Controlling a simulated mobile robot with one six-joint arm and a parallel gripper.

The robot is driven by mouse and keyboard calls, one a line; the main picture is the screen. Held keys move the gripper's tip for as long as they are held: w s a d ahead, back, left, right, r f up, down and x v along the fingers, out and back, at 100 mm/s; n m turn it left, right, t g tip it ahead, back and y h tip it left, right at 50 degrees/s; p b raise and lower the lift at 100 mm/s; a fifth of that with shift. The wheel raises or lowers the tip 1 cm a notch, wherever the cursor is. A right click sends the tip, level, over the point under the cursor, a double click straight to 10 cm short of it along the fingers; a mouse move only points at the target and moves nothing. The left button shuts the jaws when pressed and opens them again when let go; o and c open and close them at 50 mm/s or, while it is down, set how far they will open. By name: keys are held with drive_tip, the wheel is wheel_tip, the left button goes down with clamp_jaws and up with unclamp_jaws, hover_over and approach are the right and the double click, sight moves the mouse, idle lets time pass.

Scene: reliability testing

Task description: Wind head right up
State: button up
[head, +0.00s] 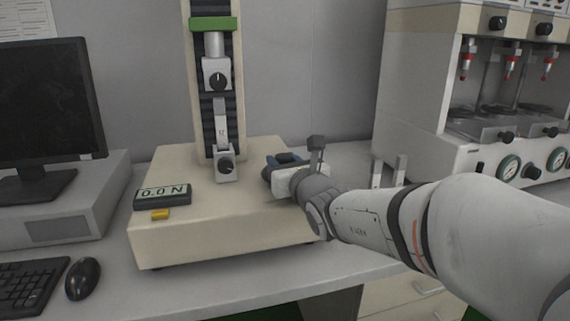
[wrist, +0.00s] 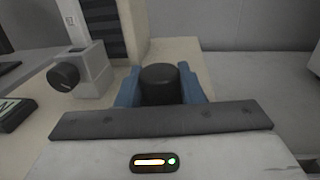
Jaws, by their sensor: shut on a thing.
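The test stand has a cream base (head: 170,240) and an upright column. Its green head (head: 213,24) is near the top of the picture. An upper clamp with a black knob (head: 217,78) hangs below the head. A pale strip (head: 221,125) runs down to a lower clamp (head: 226,165), also seen in the wrist view (wrist: 88,70). My gripper (head: 284,160) is low at the right of the base. In the wrist view its blue fingers (wrist: 160,80) are shut around a round black knob (wrist: 160,72). In the head view my gripper hides this knob.
A display reading 0.0 N (head: 162,194) and a yellow button (head: 160,214) are at the base's left front. A monitor (head: 45,110), keyboard (head: 30,290) and mouse (head: 83,279) stand left. Another machine with gauges (head: 420,100) stands at the right.

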drive_tip(key=o, duration=0.9)
drive_tip(key=shift+o, duration=0.2)
drive_tip(key=p+v, duration=0.1)
drive_tip(key=v, duration=0.5)
drive_tip(key=shift+s+d+r, duration=0.1)
drive_tip(key=shift+s+d, duration=0.1)
drive_tip(key=shift+s, duration=0.15)
drive_tip(key=shift+s+d, duration=0.2)
drive_tip(key=shift+s, duration=0.25)
